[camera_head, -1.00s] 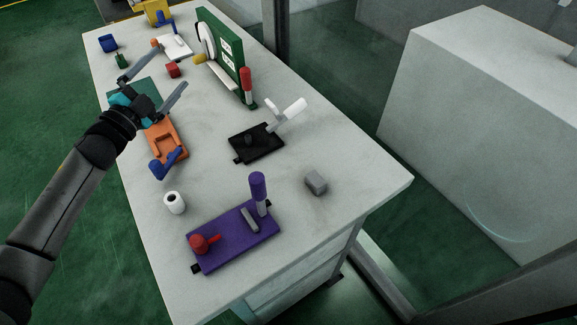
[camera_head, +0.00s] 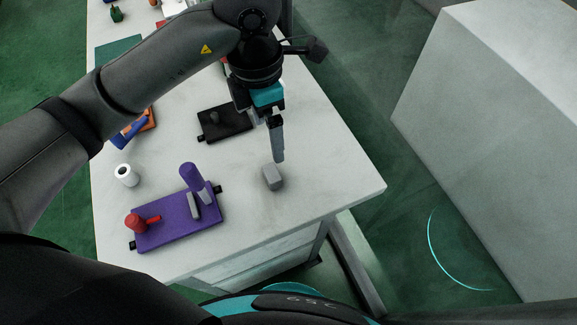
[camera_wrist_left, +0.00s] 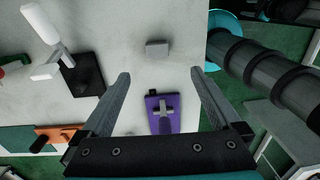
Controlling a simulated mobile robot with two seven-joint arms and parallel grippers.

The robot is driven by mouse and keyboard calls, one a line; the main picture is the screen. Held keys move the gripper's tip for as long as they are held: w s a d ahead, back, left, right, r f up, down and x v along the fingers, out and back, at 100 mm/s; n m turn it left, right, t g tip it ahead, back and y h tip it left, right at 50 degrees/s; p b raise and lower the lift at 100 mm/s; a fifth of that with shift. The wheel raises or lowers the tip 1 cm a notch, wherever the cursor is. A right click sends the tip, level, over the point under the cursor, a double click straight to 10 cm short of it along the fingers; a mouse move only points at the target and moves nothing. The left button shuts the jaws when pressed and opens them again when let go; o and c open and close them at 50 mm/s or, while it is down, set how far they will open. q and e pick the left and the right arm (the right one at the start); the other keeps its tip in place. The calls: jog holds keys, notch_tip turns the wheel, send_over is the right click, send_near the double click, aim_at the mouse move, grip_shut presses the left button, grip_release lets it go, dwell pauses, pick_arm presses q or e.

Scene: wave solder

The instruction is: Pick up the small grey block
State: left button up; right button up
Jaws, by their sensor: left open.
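The small grey block (camera_head: 272,177) lies on the white table near its right front part. My left gripper (camera_head: 279,156) points down just above and behind the block in the head view; one finger hides the other there. In the left wrist view the gripper (camera_wrist_left: 160,75) is open and empty, with its two fingers wide apart. The grey block (camera_wrist_left: 157,48) shows there beyond the fingertips, roughly centred between them. The block is not held. My right gripper is not in view.
A purple fixture (camera_head: 178,222) with a red knob and purple handle stands left of the block. A black fixture (camera_head: 224,123) lies behind it, and a white roll (camera_head: 126,174) sits at the left. The white table (camera_head: 330,185) is bare right of the block.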

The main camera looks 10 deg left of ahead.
pick_arm(q)
jog(key=b, duration=0.2)
send_over(272, 172)
jog(key=shift+y, duration=0.3)
jog(key=f, duration=0.9)
jog(key=shift+a+f, duration=0.1)
jog(key=shift+a, duration=0.15)
jog(key=shift+d+f+b, duration=0.2)
jog(key=shift+f+b, duration=0.25)
jog(key=shift+f, duration=2.5)
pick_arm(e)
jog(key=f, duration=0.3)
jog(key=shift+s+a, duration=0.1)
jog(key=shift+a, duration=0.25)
pick_arm(q)
jog(key=shift+c, duration=0.2)
grip_shut()
